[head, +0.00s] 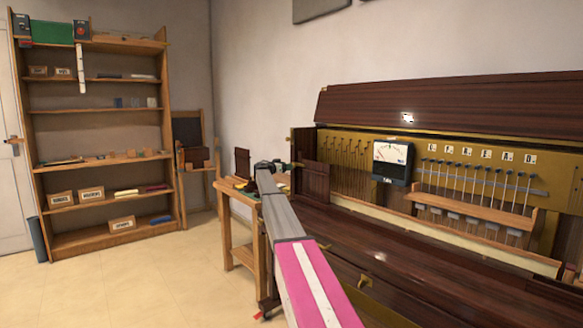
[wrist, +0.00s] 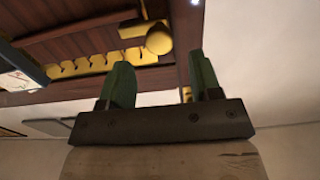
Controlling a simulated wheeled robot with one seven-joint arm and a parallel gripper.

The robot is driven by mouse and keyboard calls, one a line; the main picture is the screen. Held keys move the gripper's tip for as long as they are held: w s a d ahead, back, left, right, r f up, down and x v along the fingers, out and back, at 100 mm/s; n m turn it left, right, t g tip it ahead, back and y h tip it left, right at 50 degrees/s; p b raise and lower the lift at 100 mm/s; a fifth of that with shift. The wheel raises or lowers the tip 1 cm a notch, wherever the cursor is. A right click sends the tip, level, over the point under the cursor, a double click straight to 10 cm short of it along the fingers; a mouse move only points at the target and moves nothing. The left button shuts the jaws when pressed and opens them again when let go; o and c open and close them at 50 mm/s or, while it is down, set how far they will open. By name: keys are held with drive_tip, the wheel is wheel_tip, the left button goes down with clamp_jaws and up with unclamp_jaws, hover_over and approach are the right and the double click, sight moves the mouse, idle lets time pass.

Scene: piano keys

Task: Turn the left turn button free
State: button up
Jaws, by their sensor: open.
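My gripper (head: 293,165) is at the left end of the piano in the head view, small and partly hidden by my arm. In the wrist view its two green fingers (wrist: 159,60) are apart, with nothing held between them. A round brass piece with a short bar (wrist: 159,38) shows just past the fingertips, between them in the picture. It looks like the left turn button, but I cannot be sure, and I cannot tell whether the fingers touch it. In the head view the button cannot be made out clearly.
The dark wooden piano (head: 440,270) stands open, with a meter (head: 393,153) and a row of rods inside. A brass notched strip (wrist: 95,64) lies left of the fingers. A small wooden table (head: 240,255) stands by the piano's left end. Shelves (head: 95,147) stand further left.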

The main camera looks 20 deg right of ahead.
sight(298, 165)
drive_tip(key=x, duration=0.4)
drive_tip(key=c, duration=0.9)
drive_tip(key=shift+n, duration=0.4)
drive_tip(key=n, duration=1.7)
drive_tip(key=shift+w+f, duration=0.15)
